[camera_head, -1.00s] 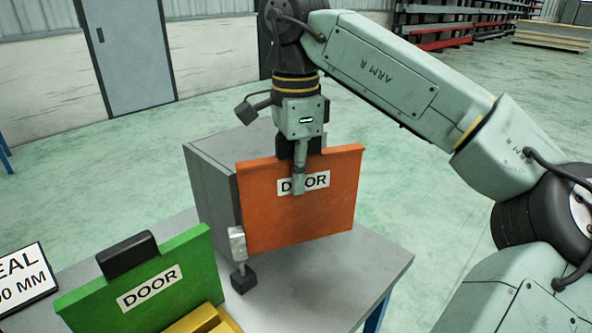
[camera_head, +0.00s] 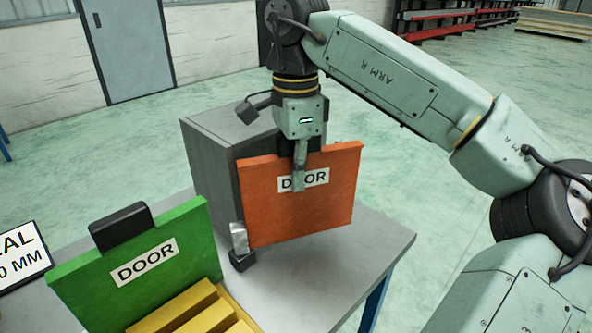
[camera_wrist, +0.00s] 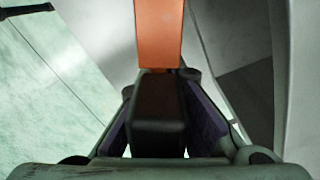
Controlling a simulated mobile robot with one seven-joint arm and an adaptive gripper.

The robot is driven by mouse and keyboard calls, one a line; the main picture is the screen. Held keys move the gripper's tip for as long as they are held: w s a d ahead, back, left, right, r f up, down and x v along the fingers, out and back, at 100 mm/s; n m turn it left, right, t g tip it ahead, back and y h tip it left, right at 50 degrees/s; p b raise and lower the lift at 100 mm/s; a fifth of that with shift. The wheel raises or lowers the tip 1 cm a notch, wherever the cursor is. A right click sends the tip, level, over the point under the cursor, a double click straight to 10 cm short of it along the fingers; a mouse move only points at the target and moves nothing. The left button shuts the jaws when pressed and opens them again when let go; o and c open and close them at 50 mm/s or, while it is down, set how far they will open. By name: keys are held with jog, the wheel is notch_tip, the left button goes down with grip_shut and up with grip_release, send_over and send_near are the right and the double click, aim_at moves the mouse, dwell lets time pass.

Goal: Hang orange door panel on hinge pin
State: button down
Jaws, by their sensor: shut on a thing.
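The orange door panel (camera_head: 328,210) hangs upright below my gripper (camera_head: 300,160), in front of the grey cabinet. My gripper is shut on the panel's black handle, which the wrist view shows as a dark block (camera_wrist: 158,115) between the fingers, with the panel's orange top edge (camera_wrist: 158,35) beyond it. A silvery hinge sleeve (camera_head: 239,238) is at the panel's lower left corner. It stands directly over a dark base block (camera_head: 243,261) and appears to touch it. The hinge pin itself is hidden; I cannot see how far it sits inside the sleeve.
The grey cabinet (camera_head: 208,180) stands on a grey table (camera_head: 345,255) close behind the panel. A green door panel (camera_head: 110,275) with a black handle stands at the front left, beside yellow blocks (camera_head: 195,312). A sign (camera_head: 20,257) is at the left edge. The table's right side is clear.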

jog(key=c, duration=1.7)
grip_release()
jog(key=shift+o, duration=0.2)
